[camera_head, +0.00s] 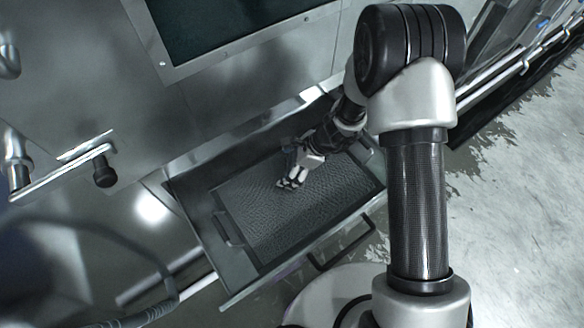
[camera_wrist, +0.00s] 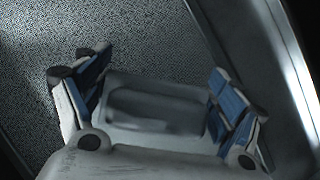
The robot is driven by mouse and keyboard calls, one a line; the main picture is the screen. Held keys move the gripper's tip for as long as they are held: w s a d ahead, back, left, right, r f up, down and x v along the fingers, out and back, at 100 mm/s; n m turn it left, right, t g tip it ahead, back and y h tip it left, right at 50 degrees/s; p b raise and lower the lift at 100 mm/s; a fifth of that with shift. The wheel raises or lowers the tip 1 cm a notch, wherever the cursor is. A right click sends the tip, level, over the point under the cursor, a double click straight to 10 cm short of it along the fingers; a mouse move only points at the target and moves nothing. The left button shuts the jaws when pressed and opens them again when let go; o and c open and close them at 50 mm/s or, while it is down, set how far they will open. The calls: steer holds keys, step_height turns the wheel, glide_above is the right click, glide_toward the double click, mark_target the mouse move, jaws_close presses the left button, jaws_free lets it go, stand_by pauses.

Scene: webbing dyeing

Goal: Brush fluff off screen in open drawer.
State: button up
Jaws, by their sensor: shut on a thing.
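The screen (camera_head: 275,222) is a dark, finely textured mesh panel with a dark frame, lying in the open drawer (camera_head: 235,283). My gripper (camera_head: 290,183) is low over the upper middle of the screen. In the wrist view, the blue-padded fingers of my gripper (camera_wrist: 157,80) are spread around a smooth grey block (camera_wrist: 155,108), on which it is shut. The block has a darker recess; I cannot tell whether it is the brush. Whether it touches the mesh is hidden. The screen's mesh (camera_wrist: 32,95) fills the left of the wrist view. I cannot make out separate fluff.
A steel machine with a dark window (camera_head: 205,25) rises behind the drawer. A black-knobbed lever (camera_head: 104,172) is at left. The drawer has a bar handle (camera_head: 343,246) at its front. A dark hose (camera_head: 150,312) lies at lower left. Stained floor (camera_head: 520,200) is open at right.

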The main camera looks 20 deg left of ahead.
mark_target(277, 164)
steer(key=shift+w+a+f+p, duration=0.15)
steer(key=shift+w+a+p, duration=0.45)
steer(key=shift+w+a, duration=0.6)
steer(key=shift+s+a, duration=0.1)
steer(key=shift+s, duration=0.05)
steer(key=shift+r+p, duration=2.3)
steer(key=shift+r, duration=0.75)
steer(key=shift+r+p, duration=1.05)
steer(key=shift+r, duration=0.45)
